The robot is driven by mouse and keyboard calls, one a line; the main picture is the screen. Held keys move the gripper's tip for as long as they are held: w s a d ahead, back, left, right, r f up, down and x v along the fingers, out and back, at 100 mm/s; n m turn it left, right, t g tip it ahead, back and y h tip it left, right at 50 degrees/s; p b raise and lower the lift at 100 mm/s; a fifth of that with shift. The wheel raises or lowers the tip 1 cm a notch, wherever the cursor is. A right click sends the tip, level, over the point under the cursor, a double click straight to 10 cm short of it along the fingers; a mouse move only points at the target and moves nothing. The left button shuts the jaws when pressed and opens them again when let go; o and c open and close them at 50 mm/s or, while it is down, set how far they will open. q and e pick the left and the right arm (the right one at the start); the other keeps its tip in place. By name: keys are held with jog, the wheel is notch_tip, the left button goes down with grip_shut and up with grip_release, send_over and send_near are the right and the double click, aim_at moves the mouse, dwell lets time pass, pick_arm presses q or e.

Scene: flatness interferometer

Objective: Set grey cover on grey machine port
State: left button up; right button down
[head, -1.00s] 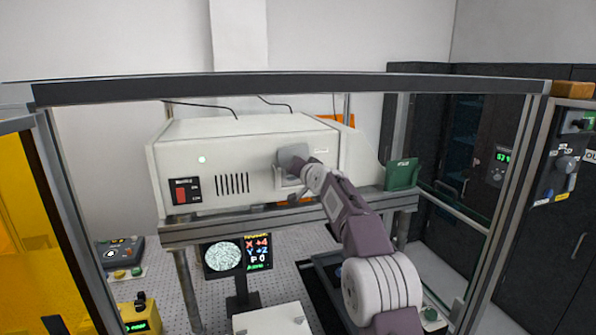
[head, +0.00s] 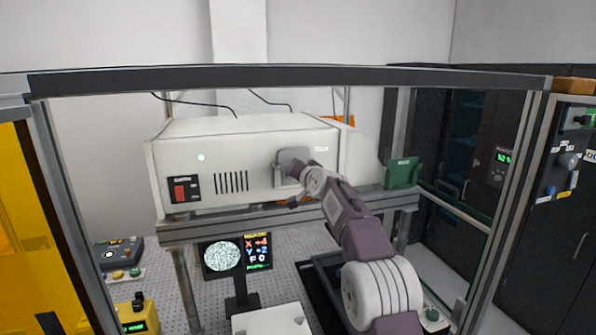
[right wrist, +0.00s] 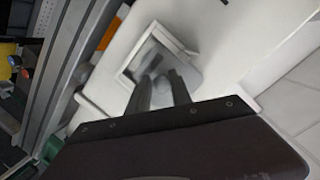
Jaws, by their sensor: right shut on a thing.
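The grey machine (head: 270,195) is a pale box on a raised metal frame. Its front has a red switch and vent slots. Its port (head: 279,181) is a square pale frame at the right of this front; the port's rim also shows in the right wrist view (right wrist: 191,62). My right gripper (right wrist: 160,78) is shut on the grey cover (right wrist: 150,57), which shows as a darker grey patch at the port (head: 292,156). The cover is within the frame's outline; I cannot tell whether it is fully seated. The fingers partly hide it. My left gripper is not in view.
A metal enclosure beam (head: 290,79) crosses in front above the machine. A green box (head: 402,173) stands right of the machine. A display (head: 238,254) is below, and a yellow control box (head: 139,316) is at lower left. Dark cabinets stand at right.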

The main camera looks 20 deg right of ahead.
jog(key=shift+w+f, duration=0.1)
jog(key=shift+f, duration=0.7)
jog(key=c, duration=1.2)
grip_release()
jog(key=shift+w+r, duration=0.1)
jog(key=shift+o, duration=0.6)
jog(key=shift+w+r, duration=0.1)
jog(key=shift+w, duration=0.1)
pick_arm(q)
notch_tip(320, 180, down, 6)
jog(key=b, duration=0.5)
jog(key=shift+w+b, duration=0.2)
jog(key=shift+b, duration=0.15)
pick_arm(e)
jog(key=v, duration=0.9)
jog(key=shift+r, duration=0.1)
